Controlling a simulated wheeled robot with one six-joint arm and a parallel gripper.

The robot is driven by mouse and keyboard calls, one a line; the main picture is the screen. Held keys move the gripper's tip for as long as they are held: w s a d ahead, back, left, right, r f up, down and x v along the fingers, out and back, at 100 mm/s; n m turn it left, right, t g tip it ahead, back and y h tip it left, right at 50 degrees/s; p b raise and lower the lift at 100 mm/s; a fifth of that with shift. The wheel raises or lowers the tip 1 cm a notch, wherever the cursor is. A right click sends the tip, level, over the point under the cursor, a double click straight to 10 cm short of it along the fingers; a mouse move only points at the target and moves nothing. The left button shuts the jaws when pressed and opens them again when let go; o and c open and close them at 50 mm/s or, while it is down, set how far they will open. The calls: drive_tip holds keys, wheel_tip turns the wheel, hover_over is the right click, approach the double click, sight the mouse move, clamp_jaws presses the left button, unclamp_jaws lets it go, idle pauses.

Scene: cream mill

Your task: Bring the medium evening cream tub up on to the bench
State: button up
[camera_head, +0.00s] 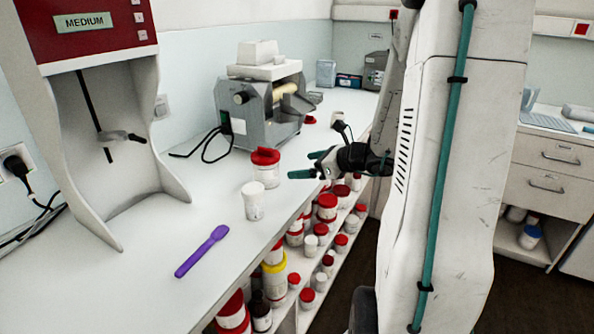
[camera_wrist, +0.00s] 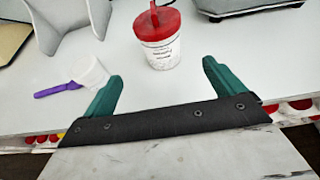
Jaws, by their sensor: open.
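A white tub with a red lid (camera_head: 265,172) stands upright on the white bench (camera_head: 150,265). In the wrist view the same tub (camera_wrist: 162,52) has small dark print, too small to read, and stands beyond the gap between the fingers. Several tubs, mostly red-lidded (camera_head: 327,207), fill the shelves under the bench. I cannot tell which tub is the medium evening cream. My gripper (camera_head: 303,165) is open and empty, near the bench's front edge and right of the red-lidded tub. Its green fingers (camera_wrist: 161,78) are apart and do not visibly hold anything.
A plain white tub (camera_head: 253,203) stands nearer on the bench, with a purple spatula (camera_head: 202,251) before it. A grey roller machine (camera_head: 262,105) stands behind. A red-topped dispenser (camera_head: 85,25) labelled MEDIUM is at left.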

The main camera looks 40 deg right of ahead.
drive_tip(key=s+a+r+n+g+y, duration=0.1)
drive_tip(key=s+a+r+n+g, duration=0.15)
drive_tip(key=a+n, duration=0.35)
drive_tip(key=s+a+r+n+g+y, duration=0.25)
drive_tip(key=a+n, duration=0.25)
drive_tip(key=a, duration=0.3)
drive_tip(key=s+a+r+n+g, duration=0.1)
drive_tip(key=s+a+n+g, duration=0.2)
drive_tip(key=a+n, duration=0.3)
drive_tip(key=s+a+r+n+g+h, duration=0.1)
drive_tip(key=s+n+h, duration=0.3)
drive_tip(key=s+n, duration=0.3)
drive_tip(key=s+a+r+n+g+h, duration=0.1)
drive_tip(key=s+r+n+g+h, duration=0.1)
drive_tip(key=s+n+h, duration=0.2)
drive_tip(key=s+n, duration=0.3)
drive_tip(key=s, duration=0.1)
drive_tip(key=shift+s+a+n, duration=0.3)
drive_tip(key=shift+n, duration=0.1)
